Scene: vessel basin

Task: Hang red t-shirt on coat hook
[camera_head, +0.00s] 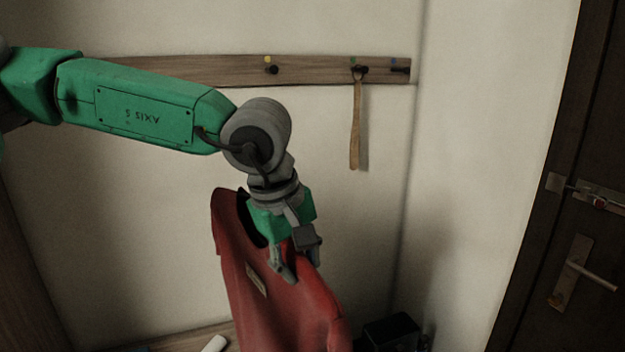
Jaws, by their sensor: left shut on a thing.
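The red t-shirt (272,308) hangs from my left gripper (294,262), which is shut on its upper edge. The shirt looks stiff and has a small pale label on its front; its lower part runs out of the picture. A wooden coat rack (200,70) is fixed to the wall above and behind. One dark hook (271,69) under a yellow dot is bare. Another hook (359,70) under a green dot holds a tan strap (355,125). A third hook (400,69) under a blue dot is at the right end. The shirt is below the rack, apart from it. My right gripper is not in view.
A dark door (540,240) with a metal handle (590,273) and a latch (600,197) stands at the right. A black object (392,333) and a white item (214,344) are low down. The wall below the bare hook is clear.

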